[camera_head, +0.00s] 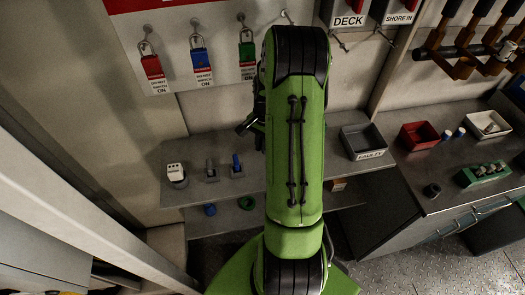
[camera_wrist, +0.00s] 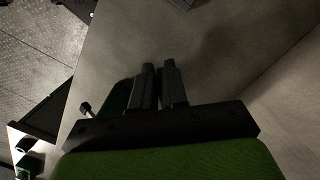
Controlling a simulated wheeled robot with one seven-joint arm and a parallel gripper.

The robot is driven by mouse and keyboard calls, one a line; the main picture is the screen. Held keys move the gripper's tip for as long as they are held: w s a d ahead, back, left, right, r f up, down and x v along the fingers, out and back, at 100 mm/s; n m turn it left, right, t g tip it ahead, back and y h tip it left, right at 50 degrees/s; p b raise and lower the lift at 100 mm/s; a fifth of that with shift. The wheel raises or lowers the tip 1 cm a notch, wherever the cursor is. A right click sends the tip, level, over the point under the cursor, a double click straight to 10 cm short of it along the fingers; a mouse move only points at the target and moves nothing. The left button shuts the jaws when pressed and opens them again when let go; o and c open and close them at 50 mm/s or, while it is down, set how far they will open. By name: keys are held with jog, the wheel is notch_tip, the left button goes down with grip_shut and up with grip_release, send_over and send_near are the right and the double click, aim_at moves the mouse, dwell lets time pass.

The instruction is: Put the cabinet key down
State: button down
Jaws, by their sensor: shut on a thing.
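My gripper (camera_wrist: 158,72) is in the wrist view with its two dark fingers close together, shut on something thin. The cabinet key itself cannot be made out between the fingers. A grey flat surface (camera_wrist: 210,55) lies beyond the fingertips; I cannot tell the distance to it. In the head view my green arm reaches over the grey bench (camera_head: 185,197) and hides most of the gripper. Only dark parts of the gripper show at the arm's left side, above the bench.
A white device (camera_head: 175,172), a grey item (camera_head: 211,171) and a blue item (camera_head: 237,165) stand on the bench left of my arm. A labelled grey tray (camera_head: 363,141) is to the right, with a red tray (camera_head: 418,135) beyond. Padlocks (camera_head: 152,67) hang on the wall board.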

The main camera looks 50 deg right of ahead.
jog(key=f, duration=0.4)
jog(key=shift+w+d, duration=0.1)
jog(key=shift+w, duration=0.1)
jog(key=shift+b, duration=0.35)
jog(key=shift+s+f, duration=0.1)
jog(key=shift+f, duration=0.1)
jog(key=c, duration=1.1)
grip_release()
jog(key=shift+c, duration=0.2)
jog(key=shift+r, duration=0.1)
